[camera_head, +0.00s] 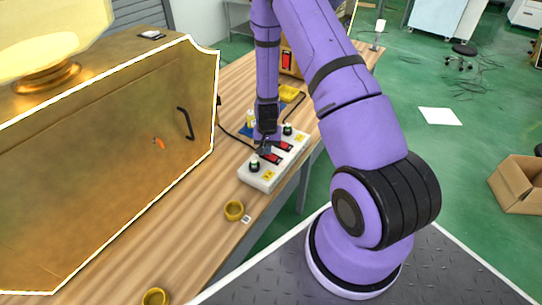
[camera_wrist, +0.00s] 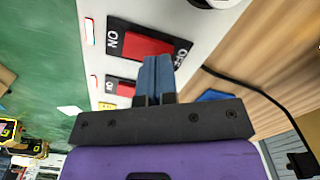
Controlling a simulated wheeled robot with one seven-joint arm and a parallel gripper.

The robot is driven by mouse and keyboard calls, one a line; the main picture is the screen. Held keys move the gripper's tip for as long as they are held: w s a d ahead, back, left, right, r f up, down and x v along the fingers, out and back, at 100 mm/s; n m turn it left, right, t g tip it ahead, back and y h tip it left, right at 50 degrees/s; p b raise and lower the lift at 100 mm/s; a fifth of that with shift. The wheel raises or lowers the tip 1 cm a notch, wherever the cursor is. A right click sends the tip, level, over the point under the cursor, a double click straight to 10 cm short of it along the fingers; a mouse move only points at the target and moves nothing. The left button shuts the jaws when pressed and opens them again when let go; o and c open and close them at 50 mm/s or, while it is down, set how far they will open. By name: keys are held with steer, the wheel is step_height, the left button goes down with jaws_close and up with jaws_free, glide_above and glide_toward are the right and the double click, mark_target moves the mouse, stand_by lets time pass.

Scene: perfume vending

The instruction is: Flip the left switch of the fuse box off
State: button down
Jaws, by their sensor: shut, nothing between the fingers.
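The fuse box appears as a white box (camera_head: 262,180) with two red switches on the wooden table. The left red switch (camera_head: 271,158) is nearer; the other red switch (camera_head: 285,146) lies beyond it. In the wrist view a red switch (camera_wrist: 145,44) in a black frame with ON and OFF lettering shows large, and a second red switch (camera_wrist: 125,90) is smaller and partly hidden. My gripper (camera_head: 266,148) points down over the box, shut and empty. Its blue fingers (camera_wrist: 157,62) overlap the edge of the larger switch in the wrist view; contact cannot be told.
A large golden case (camera_head: 110,150) stands left of the box. Black knobs (camera_head: 254,166) rise from the box top. A yellow ring (camera_head: 234,210) lies on the table in front. A black cable (camera_wrist: 245,88) runs beside the box. A cardboard box (camera_head: 518,185) stands on the floor at right.

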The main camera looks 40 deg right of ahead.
steer(key=shift+f, duration=0.45)
stand_by(0.3)
steer(key=shift+r, duration=3.5)
steer(key=shift+a+r, duration=0.1)
steer(key=shift+r, duration=0.25)
steer(key=s+a+r+n+t, duration=0.1)
steer(key=s+a+r, duration=0.15)
steer(key=r, duration=0.75)
steer(key=s+a+r+n+t, duration=0.1)
steer(key=a+r+n, duration=0.15)
steer(key=r, duration=0.65)
steer(key=s+a+r+n+t, duration=0.1)
steer(key=s+a+r, duration=0.15)
steer(key=r, duration=0.75)
steer(key=s+a+r+n+t, duration=0.1)
steer(key=s+a+r, duration=0.1)
steer(key=s+r, duration=0.5)
steer(key=s+a+r+n+t, duration=0.1)
steer(key=s+a+r+n, duration=0.1)
steer(key=s+r, duration=0.5)
steer(key=s+a, duration=0.1)
steer(key=s, duration=0.5)
steer(key=shift+s+a+r, duration=0.2)
steer(key=shift+s+r, duration=0.05)
steer(key=shift+s, duration=0.05)
